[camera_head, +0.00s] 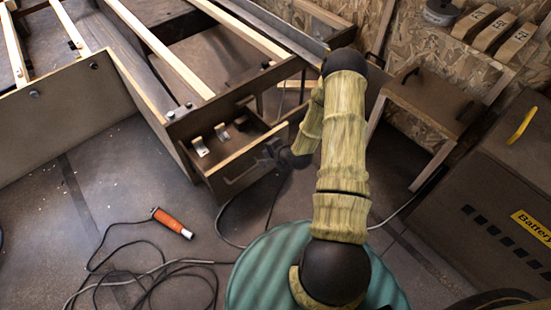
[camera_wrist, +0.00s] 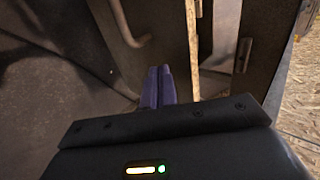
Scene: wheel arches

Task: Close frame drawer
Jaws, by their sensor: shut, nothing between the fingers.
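The frame drawer (camera_head: 238,168) is pulled out from the end of the wooden frame (camera_head: 180,118) in the head view. Several small metal brackets lie inside it, and a handle shows on its front. My gripper (camera_head: 272,152) is at the right part of the drawer front, dark and partly hidden by my arm. In the wrist view my gripper's two fingers (camera_wrist: 158,88) are together with nothing between them. A brown panel with a curved handle (camera_wrist: 127,26) rises ahead and to the left of the fingers. I cannot tell whether the fingers touch it.
An orange-handled tool (camera_head: 172,222) and loose black cable lie on the floor at the left. A small wooden table (camera_head: 428,100) stands right of my arm. A large battery box (camera_head: 490,190) is at the far right. The floor left of the drawer is mostly clear.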

